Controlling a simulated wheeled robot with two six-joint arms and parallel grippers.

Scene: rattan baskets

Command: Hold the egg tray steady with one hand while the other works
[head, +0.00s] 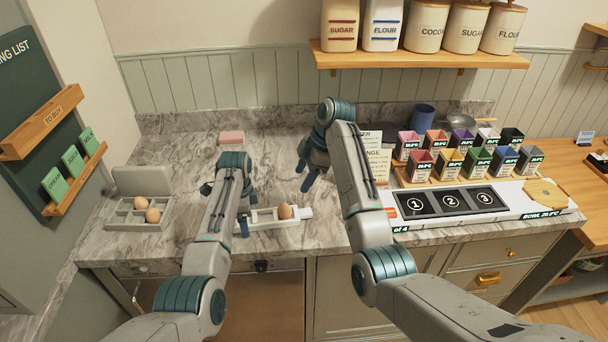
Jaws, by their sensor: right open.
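A grey egg tray (120,226) with a raised back panel sits at the counter's left front. It holds two brown eggs, one egg (141,203) behind the other egg (153,216). My right gripper (311,175) is open and apart from the egg, above the counter behind the white tray.
To the right stand a rack of small coloured boxes (462,158), a numbered board (450,201), a blue cup (422,117) and cards (378,166). The counter between the two trays is partly clear.

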